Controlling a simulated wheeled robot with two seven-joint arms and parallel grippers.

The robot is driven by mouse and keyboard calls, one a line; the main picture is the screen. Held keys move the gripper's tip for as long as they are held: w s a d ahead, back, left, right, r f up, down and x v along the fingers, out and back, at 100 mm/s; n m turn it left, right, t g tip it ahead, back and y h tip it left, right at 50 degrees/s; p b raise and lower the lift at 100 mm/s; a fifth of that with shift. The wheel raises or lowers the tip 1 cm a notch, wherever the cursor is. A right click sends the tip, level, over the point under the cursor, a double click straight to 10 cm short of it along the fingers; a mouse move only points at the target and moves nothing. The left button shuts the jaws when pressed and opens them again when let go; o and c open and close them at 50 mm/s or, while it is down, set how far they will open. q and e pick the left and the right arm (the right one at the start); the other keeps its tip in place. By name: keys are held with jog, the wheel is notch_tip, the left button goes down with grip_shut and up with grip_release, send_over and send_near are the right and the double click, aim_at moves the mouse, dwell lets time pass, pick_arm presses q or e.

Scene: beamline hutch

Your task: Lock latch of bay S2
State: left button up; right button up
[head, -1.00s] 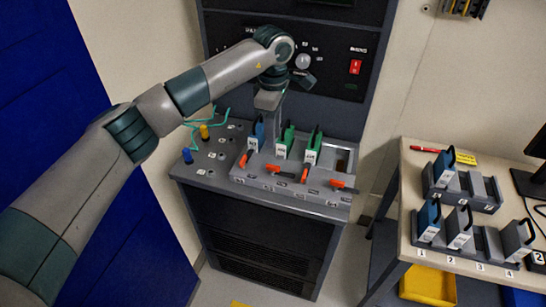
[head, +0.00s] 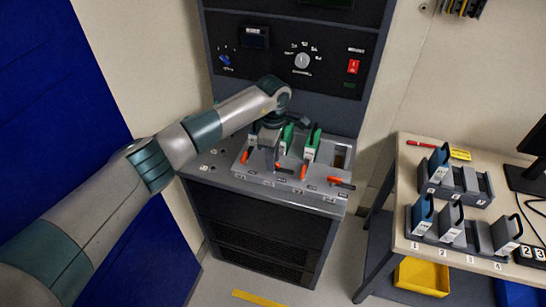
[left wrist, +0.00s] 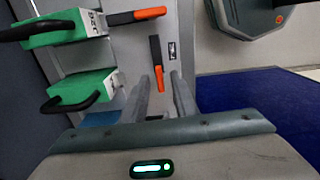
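The bay rack (head: 270,183) sits on the console. A green module (left wrist: 80,92) stands in bay S2 beside its orange-handled latch (left wrist: 155,50). In the left wrist view this latch lies along the row, unlike the neighbouring latch (left wrist: 137,16), which lies crosswise. My left gripper (left wrist: 162,82) is open, its two fingers spread close to the S2 latch's near end; I cannot tell whether they touch it. In the head view my left gripper (head: 269,160) covers the bay S1 side and part of the S2 latch. My right gripper is not in view.
Another green module (head: 311,146) stands to the right; the rightmost bay is empty, its latch (head: 340,182) lying along the row. The control panel (head: 275,60) rises behind. A side table (head: 402,190) at right holds two module racks.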

pick_arm(q)
grip_shut()
